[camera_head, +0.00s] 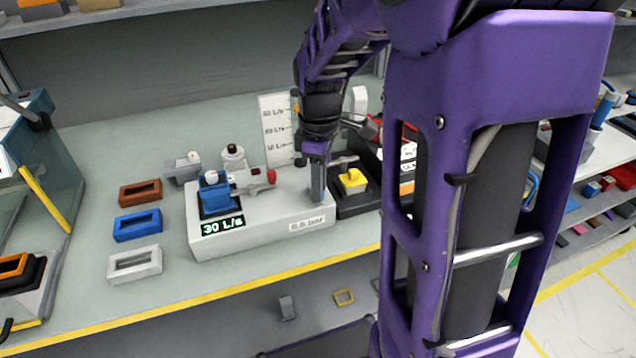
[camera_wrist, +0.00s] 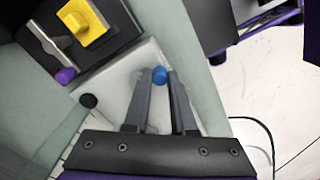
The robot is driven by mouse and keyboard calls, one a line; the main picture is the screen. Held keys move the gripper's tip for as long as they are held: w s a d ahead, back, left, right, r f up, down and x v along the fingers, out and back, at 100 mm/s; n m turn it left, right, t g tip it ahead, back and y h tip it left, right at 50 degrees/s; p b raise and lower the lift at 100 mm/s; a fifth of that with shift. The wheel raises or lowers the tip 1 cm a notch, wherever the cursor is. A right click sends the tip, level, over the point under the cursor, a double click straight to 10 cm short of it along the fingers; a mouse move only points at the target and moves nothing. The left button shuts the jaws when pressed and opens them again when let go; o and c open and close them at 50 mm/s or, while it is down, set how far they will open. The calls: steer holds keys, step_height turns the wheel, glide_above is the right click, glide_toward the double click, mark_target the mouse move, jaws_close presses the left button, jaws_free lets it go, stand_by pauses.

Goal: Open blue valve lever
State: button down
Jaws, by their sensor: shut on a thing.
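My gripper (camera_head: 317,196) points down at the module's right end. In the wrist view, the fingers of my gripper (camera_wrist: 161,80) are shut on the round blue knob (camera_wrist: 160,74) of the blue valve lever, at the fingertips. The rest of that lever is hidden, and in the head view the gripper covers the knob. A red-tipped lever (camera_head: 271,176) and a blue block (camera_head: 215,195) sit further left on the module.
A black unit with a yellow part (camera_head: 352,181) stands just right of the module. Brown (camera_head: 140,193), blue (camera_head: 137,224) and white (camera_head: 134,264) frames lie to the left. A scale board (camera_head: 276,128) stands behind. My purple arm blocks the right side of the head view.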

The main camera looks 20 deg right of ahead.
stand_by(0.3)
steer(key=c, duration=0.7)
jaws_free()
steer(key=shift+c, duration=0.2)
steer(key=shift+r, duration=0.15)
step_height(320, 180, up, 17)
steer(key=p, duration=0.2)
steer(key=shift+r, duration=0.1)
